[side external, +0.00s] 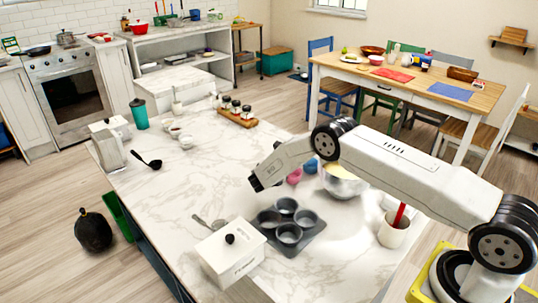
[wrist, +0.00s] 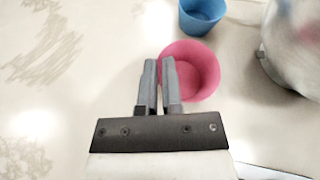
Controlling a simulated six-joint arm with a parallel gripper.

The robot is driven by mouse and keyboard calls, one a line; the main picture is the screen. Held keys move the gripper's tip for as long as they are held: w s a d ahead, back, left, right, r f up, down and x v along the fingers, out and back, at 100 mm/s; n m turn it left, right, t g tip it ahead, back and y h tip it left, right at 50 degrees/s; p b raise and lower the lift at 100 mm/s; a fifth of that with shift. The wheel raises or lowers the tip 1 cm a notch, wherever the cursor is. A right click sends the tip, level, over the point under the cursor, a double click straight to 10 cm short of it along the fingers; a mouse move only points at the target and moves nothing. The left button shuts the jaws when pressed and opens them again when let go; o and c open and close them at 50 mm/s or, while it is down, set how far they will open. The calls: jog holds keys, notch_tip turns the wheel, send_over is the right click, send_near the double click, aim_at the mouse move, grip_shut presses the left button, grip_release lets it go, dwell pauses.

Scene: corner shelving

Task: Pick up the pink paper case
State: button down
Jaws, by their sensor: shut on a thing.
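The pink paper case (wrist: 192,72) is a round, open cup on the pale counter in the wrist view. In the side view part of the pink paper case (side external: 294,177) shows below my arm, left of the metal bowl. My gripper (wrist: 159,65) is shut on the case's near left wall, with one finger outside the wall and one inside it. Fingertip contact is partly hidden in the side view by my arm. I cannot tell whether the case is lifted off the counter.
A blue case (wrist: 202,14) stands just beyond the pink one. A metal bowl (side external: 345,186) with yellow contents is close on the right. A dark muffin tin (side external: 268,226) and a white lidded box (side external: 232,261) are nearer the front. The counter's left side has free room.

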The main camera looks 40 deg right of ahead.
notch_tip(320, 180, up, 9)
jog(key=shift+f, duration=0.15)
dwell(0.4)
